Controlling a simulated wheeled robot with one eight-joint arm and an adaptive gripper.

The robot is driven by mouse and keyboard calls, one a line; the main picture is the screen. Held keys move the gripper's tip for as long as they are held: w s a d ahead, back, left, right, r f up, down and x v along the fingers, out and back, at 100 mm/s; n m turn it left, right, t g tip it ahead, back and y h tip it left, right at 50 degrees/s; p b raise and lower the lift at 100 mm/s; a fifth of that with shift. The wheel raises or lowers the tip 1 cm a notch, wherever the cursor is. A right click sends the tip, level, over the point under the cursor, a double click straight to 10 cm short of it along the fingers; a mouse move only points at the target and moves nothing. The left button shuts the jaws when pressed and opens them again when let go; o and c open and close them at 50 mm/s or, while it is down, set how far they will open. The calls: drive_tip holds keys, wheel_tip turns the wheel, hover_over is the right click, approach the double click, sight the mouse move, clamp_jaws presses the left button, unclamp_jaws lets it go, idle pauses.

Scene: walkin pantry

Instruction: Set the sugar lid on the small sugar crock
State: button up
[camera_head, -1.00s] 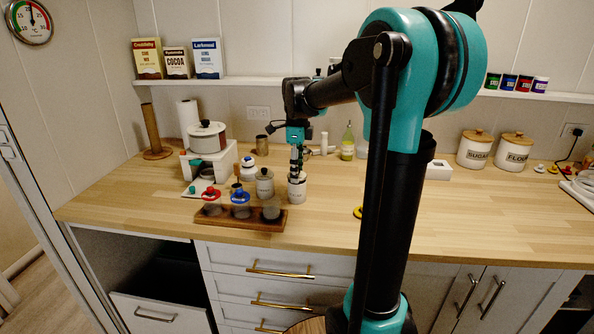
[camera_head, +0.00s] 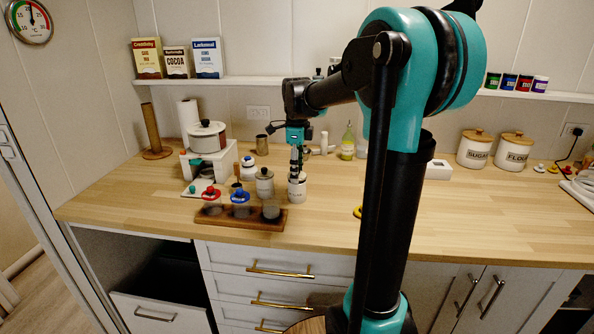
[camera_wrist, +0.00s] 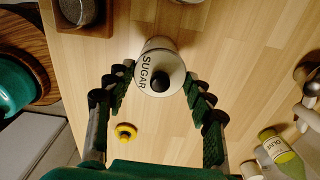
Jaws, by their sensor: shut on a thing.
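The small sugar crock (camera_head: 297,191) is white and stands upright on the counter, right of a grey-lidded jar. In the head view, my gripper (camera_head: 297,174) points down right above the crock. Whether the lid rests fully on the rim cannot be told.
A wooden tray (camera_head: 279,226) with several jars lies in front left. The grey-lidded jar (camera_head: 264,185) stands close left of the crock. A yellow knobbed piece (camera_wrist: 125,132) lies on the counter. An oil bottle (camera_head: 347,146) stands behind. Counter to the right is mostly clear.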

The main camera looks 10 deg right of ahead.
drive_tip(key=shift+f, duration=0.4)
idle(0.6)
drive_tip(key=o, duration=1.1)
drive_tip(key=shift+o, duration=0.5)
drive_tip(key=o, duration=0.4)
drive_tip(key=shift+c, duration=0.2)
drive_tip(key=shift+r, duration=3.45)
